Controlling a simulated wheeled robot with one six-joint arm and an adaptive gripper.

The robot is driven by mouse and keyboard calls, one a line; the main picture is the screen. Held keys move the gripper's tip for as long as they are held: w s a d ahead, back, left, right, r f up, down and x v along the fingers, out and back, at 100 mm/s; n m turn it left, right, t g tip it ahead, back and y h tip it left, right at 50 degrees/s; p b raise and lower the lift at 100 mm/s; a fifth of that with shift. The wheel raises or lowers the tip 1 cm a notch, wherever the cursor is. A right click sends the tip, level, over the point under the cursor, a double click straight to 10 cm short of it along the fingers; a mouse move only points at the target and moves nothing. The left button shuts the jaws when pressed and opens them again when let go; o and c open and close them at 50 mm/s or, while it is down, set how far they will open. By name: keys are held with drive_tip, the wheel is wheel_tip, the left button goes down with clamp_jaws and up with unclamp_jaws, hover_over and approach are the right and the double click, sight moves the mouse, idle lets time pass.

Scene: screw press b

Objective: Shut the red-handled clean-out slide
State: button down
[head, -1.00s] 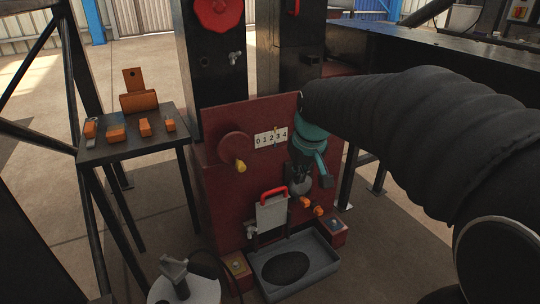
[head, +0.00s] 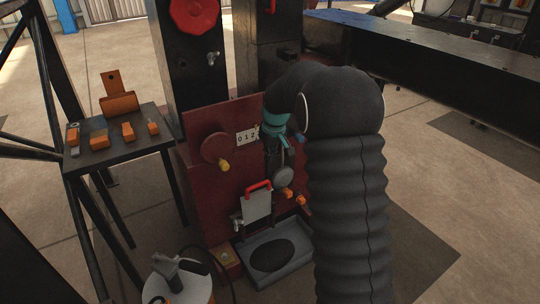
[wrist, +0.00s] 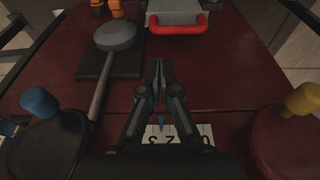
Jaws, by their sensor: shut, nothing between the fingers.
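The clean-out slide is a pale grey plate (head: 256,207) on the front of the dark red panel, standing above a grey tray. Its red handle (head: 258,186) is a bar across its top edge. In the wrist view the red handle (wrist: 178,29) lies beyond my fingers, up and to the right, with the plate (wrist: 180,10) behind it. My gripper (wrist: 158,66) is shut and empty, over the panel near the number strip, and apart from the handle. In the head view my arm hides most of my gripper; its fingers are hard to make out.
A lever with a round grey end (wrist: 115,37) is left of my fingers in the wrist view. A blue-knobbed wheel (wrist: 50,135) and yellow-knobbed wheel (wrist: 290,130) flank them. The tray (head: 300,248) holds a dark oval patch. A side table (head: 120,144) carries orange parts.

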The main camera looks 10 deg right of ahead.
hover_over(267, 192)
drive_tip(key=x, duration=0.3)
drive_tip(key=s+x, duration=0.1)
drive_tip(key=x, duration=0.6)
drive_tip(key=shift+s+d+f, duration=0.3)
drive_tip(key=shift+s+f, duration=0.05)
drive_tip(key=shift+f, duration=0.05)
drive_tip(key=shift+f, duration=0.1)
drive_tip(key=s+b+x, duration=0.2)
drive_tip(key=b+x, duration=0.3)
drive_tip(key=x, duration=0.4)
drive_tip(key=shift+d+f, duration=0.25)
drive_tip(key=shift+f, duration=0.05)
drive_tip(key=shift+r, duration=0.55)
drive_tip(key=p+v, duration=0.1)
drive_tip(key=v, duration=1.1)
drive_tip(key=shift+r+p, duration=0.4)
